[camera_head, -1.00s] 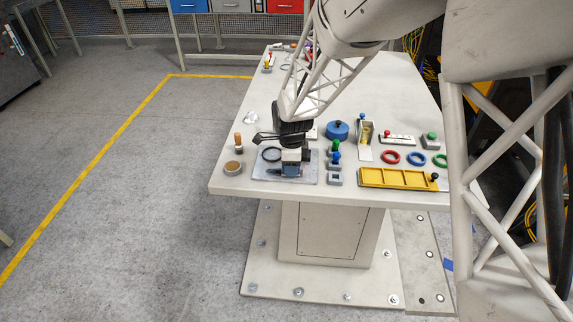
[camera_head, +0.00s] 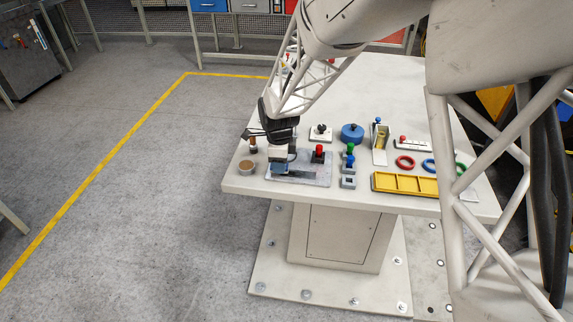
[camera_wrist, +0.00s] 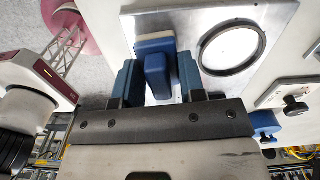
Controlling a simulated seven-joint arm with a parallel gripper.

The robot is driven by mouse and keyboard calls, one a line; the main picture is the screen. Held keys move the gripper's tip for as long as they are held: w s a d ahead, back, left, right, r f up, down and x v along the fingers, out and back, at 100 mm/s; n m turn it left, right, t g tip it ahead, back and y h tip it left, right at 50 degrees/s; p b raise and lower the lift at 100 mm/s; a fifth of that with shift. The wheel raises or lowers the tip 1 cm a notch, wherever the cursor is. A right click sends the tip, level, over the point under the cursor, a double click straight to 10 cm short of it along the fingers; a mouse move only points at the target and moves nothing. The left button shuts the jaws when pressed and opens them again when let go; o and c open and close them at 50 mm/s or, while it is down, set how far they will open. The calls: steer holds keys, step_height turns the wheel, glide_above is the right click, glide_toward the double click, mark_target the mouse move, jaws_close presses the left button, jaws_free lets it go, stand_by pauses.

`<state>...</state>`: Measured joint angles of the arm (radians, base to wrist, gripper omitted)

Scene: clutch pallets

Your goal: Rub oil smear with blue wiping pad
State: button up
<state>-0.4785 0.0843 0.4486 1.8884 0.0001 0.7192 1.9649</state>
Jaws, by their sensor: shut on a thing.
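My gripper (camera_head: 281,158) is low over the left part of a grey metal plate (camera_head: 315,171) on the table. In the wrist view my gripper (camera_wrist: 158,76) has its two fingers shut on the blue wiping pad (camera_wrist: 154,46), a blue block with a pale edge. The pad shows only partly in the head view (camera_head: 279,172); whether it touches the plate is unclear. A black ring (camera_wrist: 262,49) lies on the plate to the right of the pad in the wrist view. I cannot make out the oil smear.
A blue round piece (camera_head: 352,133), coloured rings and a yellow tray (camera_head: 405,183) are on the right. The table's back is clearer.

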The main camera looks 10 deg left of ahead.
steer(key=shift+r, duration=3.75)
steer(key=shift+d+f, duration=0.1)
steer(key=shift+f, duration=0.25)
